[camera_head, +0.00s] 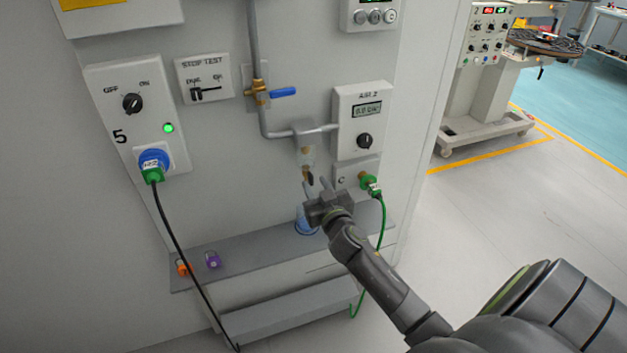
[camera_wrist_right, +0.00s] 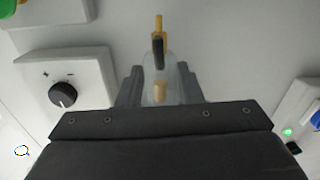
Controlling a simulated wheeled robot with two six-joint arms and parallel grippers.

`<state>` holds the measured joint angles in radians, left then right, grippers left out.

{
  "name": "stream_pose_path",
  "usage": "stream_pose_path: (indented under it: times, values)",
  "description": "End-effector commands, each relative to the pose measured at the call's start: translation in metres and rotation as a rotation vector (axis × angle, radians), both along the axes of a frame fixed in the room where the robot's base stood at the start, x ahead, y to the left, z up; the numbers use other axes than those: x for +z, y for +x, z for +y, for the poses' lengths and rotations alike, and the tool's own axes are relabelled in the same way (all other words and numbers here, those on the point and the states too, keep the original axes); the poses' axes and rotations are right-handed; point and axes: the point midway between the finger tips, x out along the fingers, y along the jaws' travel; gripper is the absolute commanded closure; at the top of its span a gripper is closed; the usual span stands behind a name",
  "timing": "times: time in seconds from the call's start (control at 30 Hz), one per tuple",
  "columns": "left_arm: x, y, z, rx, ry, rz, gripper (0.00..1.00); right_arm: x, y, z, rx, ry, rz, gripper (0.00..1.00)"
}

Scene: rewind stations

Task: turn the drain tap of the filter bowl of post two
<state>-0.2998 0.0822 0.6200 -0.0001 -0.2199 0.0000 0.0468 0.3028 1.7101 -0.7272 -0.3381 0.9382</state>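The clear filter bowl (camera_head: 306,158) hangs under the grey pipe, beside the box marked 2. Its drain tap (camera_head: 308,174), brass with a dark lever, is at the bottom. In the right wrist view the tap (camera_wrist_right: 158,50) shows as a brass stem and black lever, in front of the pale bowl (camera_wrist_right: 149,74). My right gripper (camera_head: 318,187) is just below the tap in the head view. In the wrist view its two fingers (camera_wrist_right: 160,88) stand apart with the tap lined up between them, beyond their tips; contact cannot be told. My left gripper is not in view.
A blue-rimmed container (camera_head: 304,228) stands on the shelf (camera_head: 250,254) under the bowl, partly behind my gripper. A green hose connector (camera_head: 370,184) is close at right. A blue-handled valve (camera_head: 283,92) is above. Orange (camera_head: 182,267) and purple (camera_head: 212,260) pieces lie on the shelf.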

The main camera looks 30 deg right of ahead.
Motion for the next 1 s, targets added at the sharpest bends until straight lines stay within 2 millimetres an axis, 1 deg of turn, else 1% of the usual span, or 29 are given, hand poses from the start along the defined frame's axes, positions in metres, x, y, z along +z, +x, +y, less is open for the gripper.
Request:
stream_pose_path:
  times: [0.03,0.1,0.2,0.57,0.8,0.83,1.0]
  values:
    - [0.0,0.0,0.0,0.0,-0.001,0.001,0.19,0.0,0.006,-0.002,0.0,0.0,0.0,0.67]
    - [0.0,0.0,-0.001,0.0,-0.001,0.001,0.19,0.0,0.013,-0.003,0.0,0.0,0.0,0.67]
    - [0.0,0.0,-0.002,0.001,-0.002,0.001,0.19,0.0,0.019,-0.005,0.0,0.0,0.0,0.67]
    - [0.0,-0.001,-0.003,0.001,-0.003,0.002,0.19,0.0,0.022,-0.006,0.0,0.0,0.001,0.67]
    - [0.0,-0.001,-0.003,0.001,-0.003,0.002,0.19,0.0,0.022,-0.005,0.0,0.0,0.001,0.99]
    - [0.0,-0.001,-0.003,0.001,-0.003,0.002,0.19,0.0,0.022,-0.005,0.0,0.0,0.001,1.0]
    - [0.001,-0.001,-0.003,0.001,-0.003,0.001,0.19,-0.001,0.022,-0.005,0.0,-0.001,0.001,1.0]
